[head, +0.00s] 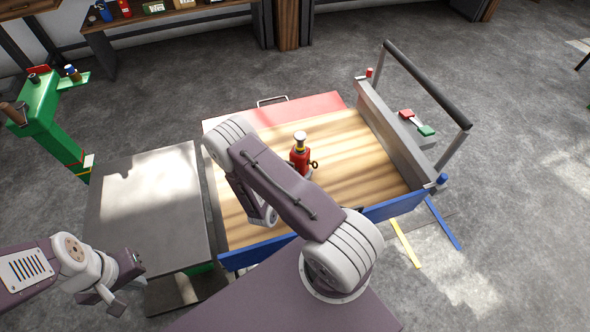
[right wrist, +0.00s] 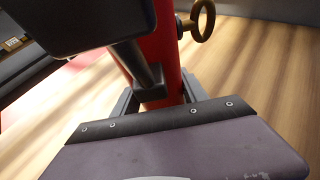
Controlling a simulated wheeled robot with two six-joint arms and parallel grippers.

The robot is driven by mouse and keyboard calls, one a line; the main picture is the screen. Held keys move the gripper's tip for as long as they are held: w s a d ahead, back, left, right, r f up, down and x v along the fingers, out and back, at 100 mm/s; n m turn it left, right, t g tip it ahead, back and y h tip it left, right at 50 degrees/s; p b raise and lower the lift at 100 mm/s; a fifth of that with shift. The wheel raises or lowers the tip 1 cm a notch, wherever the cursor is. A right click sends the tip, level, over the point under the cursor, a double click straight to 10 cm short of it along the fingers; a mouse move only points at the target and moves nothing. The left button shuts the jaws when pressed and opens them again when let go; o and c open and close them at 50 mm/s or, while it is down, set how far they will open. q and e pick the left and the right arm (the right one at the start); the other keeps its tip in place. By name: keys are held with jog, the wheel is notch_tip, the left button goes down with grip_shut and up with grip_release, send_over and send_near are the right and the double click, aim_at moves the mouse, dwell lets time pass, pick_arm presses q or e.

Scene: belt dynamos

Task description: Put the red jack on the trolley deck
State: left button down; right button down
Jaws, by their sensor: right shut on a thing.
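The red jack (head: 299,159) has a pale top, a yellow band and a ring-shaped handle on its side. It is upright, on or just over the wooden trolley deck (head: 355,150); its base is hidden, so contact is unclear. My right arm reaches over the deck and hides most of its own gripper in the head view. In the right wrist view my right gripper (right wrist: 155,95) is shut on the red jack body (right wrist: 165,45), with the ring handle above right. My left gripper (head: 127,290) is open and empty, at the lower left beside the grey table.
The trolley has a blue front edge (head: 392,206), a red far edge and a dark push bar (head: 425,85) on the right. A grey-topped table (head: 150,215) stands left of it. A green stand (head: 45,115) is further left; a shelf lies at the back.

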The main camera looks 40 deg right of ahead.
jog(key=shift+w+a+r, duration=0.1)
jog(key=shift+w+r, duration=0.05)
jog(key=shift+s+d, duration=0.25)
jog(key=shift+s, duration=0.1)
jog(key=c, duration=1)
grip_release()
jog(key=shift+f, duration=0.2)
jog(key=o, duration=0.4)
jog(key=shift+w+a, duration=0.1)
jog(key=shift+a, duration=0.05)
jog(key=shift+r, duration=0.25)
jog(key=shift+a+r, duration=0.1)
jog(key=shift+a, duration=0.15)
jog(key=p+v, duration=0.1)
jog(key=v, duration=1)
jog(key=shift+s, duration=0.35)
